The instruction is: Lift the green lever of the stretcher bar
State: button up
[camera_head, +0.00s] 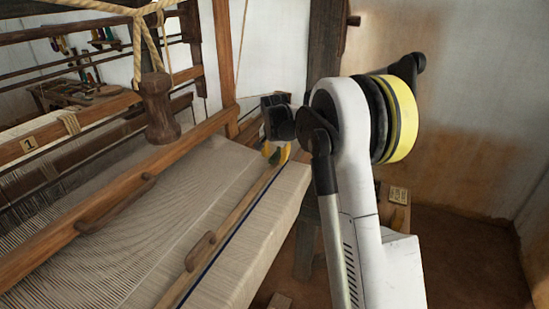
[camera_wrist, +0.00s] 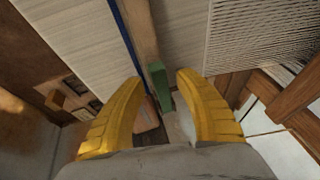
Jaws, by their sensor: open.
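The stretcher bar (camera_head: 232,218) is a long wooden strip lying across the pale cloth; it also shows in the wrist view (camera_wrist: 141,28). Its green lever (camera_wrist: 159,80) is a small block at the bar's end, between my fingertips in the picture. In the head view a small green patch (camera_head: 275,157) shows at the bar's far end, partly hidden by my gripper. My gripper (camera_wrist: 161,77) has two yellow fingers spread apart, one on each side of the lever. I see no contact; how deep the lever sits between the fingers is unclear.
A blue line (camera_head: 228,243) runs along the cloth (camera_head: 262,225) beside the bar. A brown wooden knob (camera_head: 199,251) lies on the bar. A loom beam (camera_head: 70,234) crosses at the left, and a dark post (camera_head: 326,45) stands behind my gripper. The floor at right (camera_head: 465,255) is open.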

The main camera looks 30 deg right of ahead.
grip_shut()
